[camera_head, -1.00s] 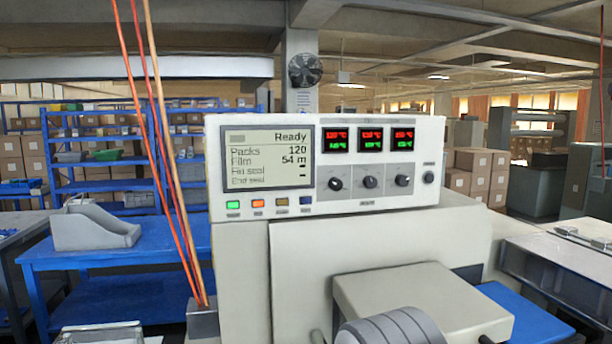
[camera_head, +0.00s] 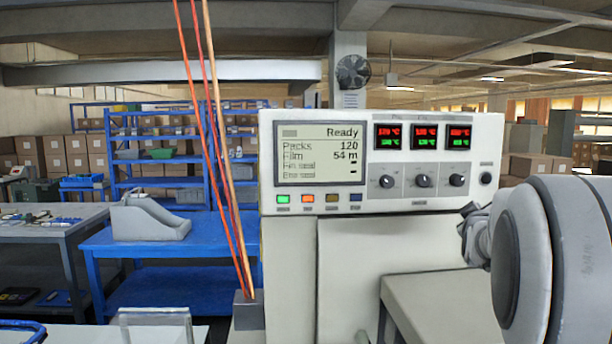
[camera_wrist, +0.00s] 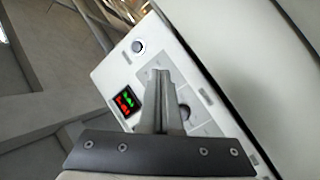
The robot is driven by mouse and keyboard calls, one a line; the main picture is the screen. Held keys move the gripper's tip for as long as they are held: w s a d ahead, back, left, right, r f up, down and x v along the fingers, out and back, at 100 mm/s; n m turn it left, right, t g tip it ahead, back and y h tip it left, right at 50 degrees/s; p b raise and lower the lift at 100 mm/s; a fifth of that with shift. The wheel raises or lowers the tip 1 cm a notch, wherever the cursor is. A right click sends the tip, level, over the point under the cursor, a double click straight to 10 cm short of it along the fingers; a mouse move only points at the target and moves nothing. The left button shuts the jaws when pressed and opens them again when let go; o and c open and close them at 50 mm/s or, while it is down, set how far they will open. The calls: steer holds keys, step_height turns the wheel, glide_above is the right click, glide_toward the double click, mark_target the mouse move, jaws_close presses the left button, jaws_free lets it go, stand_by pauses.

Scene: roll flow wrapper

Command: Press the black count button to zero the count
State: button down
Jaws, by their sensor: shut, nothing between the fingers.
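The black count button (camera_head: 486,178) is a small round button at the right end of the white control panel (camera_head: 384,204). In the wrist view, a round dark button in a pale ring (camera_wrist: 138,46) sits near the panel's end, past the fingertips. My gripper (camera_wrist: 158,75) is shut and empty in the wrist view, its fingers in front of the panel and hiding part of a knob. In the head view, my gripper (camera_head: 468,213) is below and left of the button, partly hidden by my arm. The screen (camera_head: 320,154) reads Ready, Packs 120, Film 54 m.
Three knobs, one of them the middle knob (camera_head: 423,181), sit under red and green displays (camera_head: 424,136). Coloured buttons (camera_head: 319,198) lie below the screen. Orange cords (camera_head: 222,150) hang at the left. A blue table (camera_head: 180,245) stands behind them.

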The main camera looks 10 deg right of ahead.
mark_target(486, 179)
steer(key=d+r+n+t+h, duration=0.1)
steer(key=d+n+h, duration=0.1)
steer(key=d, duration=0.3)
steer(key=d+r+n+t+h, duration=0.1)
steer(key=d+r+h, duration=0.1)
steer(key=d+h, duration=0.2)
steer(key=shift+s+d+r+n, duration=0.15)
steer(key=shift+d+r+n, duration=0.2)
steer(key=shift+d, duration=0.9)
steer(key=shift+f, duration=0.1)
steer(key=shift+w+d+p, duration=0.15)
steer(key=shift+w+p, duration=0.55)
steer(key=shift+w, duration=0.75)
steer(key=shift+w+d+p, duration=0.15)
steer(key=shift+w+p, duration=0.5)
steer(key=shift+w, duration=0.85)
steer(key=shift+w+d+p, duration=0.15)
steer(key=shift+w+p, duration=0.55)
steer(key=shift+w, duration=0.75)
steer(key=shift+w+f, duration=0.1)
steer(key=shift+w+b, duration=0.3)
steer(key=shift+w, duration=0.05)
